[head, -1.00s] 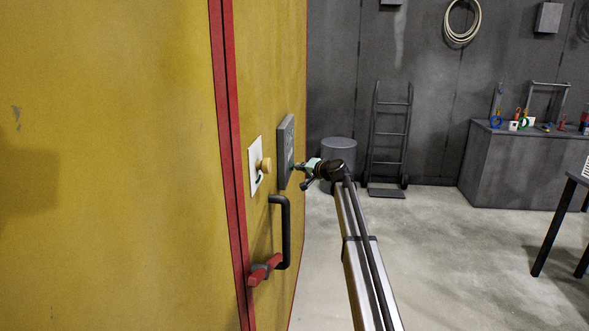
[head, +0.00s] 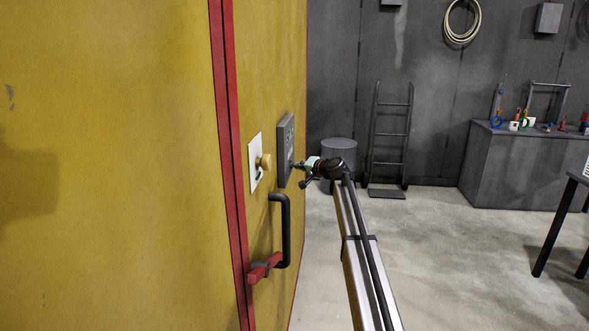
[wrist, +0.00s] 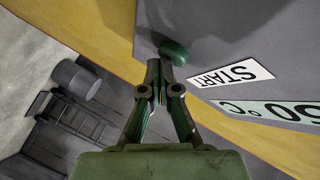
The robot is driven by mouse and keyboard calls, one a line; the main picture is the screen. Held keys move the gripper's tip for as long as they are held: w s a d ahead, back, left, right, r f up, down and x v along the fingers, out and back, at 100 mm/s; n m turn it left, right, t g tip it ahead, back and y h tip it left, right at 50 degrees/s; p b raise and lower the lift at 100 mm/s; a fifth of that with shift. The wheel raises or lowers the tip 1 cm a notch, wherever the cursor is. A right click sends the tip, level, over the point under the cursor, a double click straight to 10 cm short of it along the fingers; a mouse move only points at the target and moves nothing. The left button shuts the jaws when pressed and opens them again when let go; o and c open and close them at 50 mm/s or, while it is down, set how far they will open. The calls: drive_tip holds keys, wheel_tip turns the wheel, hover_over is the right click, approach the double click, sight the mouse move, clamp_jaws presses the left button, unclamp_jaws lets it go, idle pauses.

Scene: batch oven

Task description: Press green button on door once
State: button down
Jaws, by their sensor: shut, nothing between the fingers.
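The green button (wrist: 174,52) is a round dark-green knob on the grey control panel (wrist: 240,50), beside a white START label (wrist: 231,74). In the head view the grey panel (head: 285,150) is on the yellow door, seen at a steep angle. My gripper (head: 297,165) is close to the panel face, near its lower part. In the wrist view my gripper (wrist: 160,68) is shut and empty, its fingertips right at the button's near edge. I cannot tell whether they touch it.
A white plate with a yellowish knob (head: 264,162) sits left of the panel, above a black door handle (head: 286,230) and a red latch (head: 264,267). A grey drum (head: 339,151) and a hand truck (head: 390,135) stand behind.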

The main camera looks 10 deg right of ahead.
idle(0.3)
drive_tip(key=s+d+b, duration=0.1)
drive_tip(key=d+b, duration=0.1)
drive_tip(key=d, duration=0.4)
drive_tip(key=shift+s, duration=0.25)
idle(0.5)
drive_tip(key=s+a+f+n+g+h, duration=0.1)
drive_tip(key=s+f+g+h, duration=0.15)
drive_tip(key=s+f, duration=1.15)
drive_tip(key=s+a+f+n+g+h, duration=0.1)
drive_tip(key=s+f+g, duration=0.3)
drive_tip(key=s+f, duration=1.05)
drive_tip(key=s+f+n+g+h, duration=0.1)
drive_tip(key=s+f+g, duration=0.5)
drive_tip(key=f, duration=1.4)
drive_tip(key=s+f+g+h, duration=0.1)
drive_tip(key=s+f, duration=0.6)
drive_tip(key=s, duration=0.6)
drive_tip(key=s+f+g+h, duration=0.1)
drive_tip(key=s+f, duration=0.6)
drive_tip(key=s, duration=0.6)
drive_tip(key=s+f+n+g+h, duration=0.1)
drive_tip(key=s+f+g, duration=0.1)
drive_tip(key=s, duration=1.2)
drive_tip(key=s+f+n+g, duration=0.1)
drive_tip(key=s+f+g, duration=0.2)
drive_tip(key=s, duration=1.2)
drive_tip(key=shift+a+h, duration=0.35)
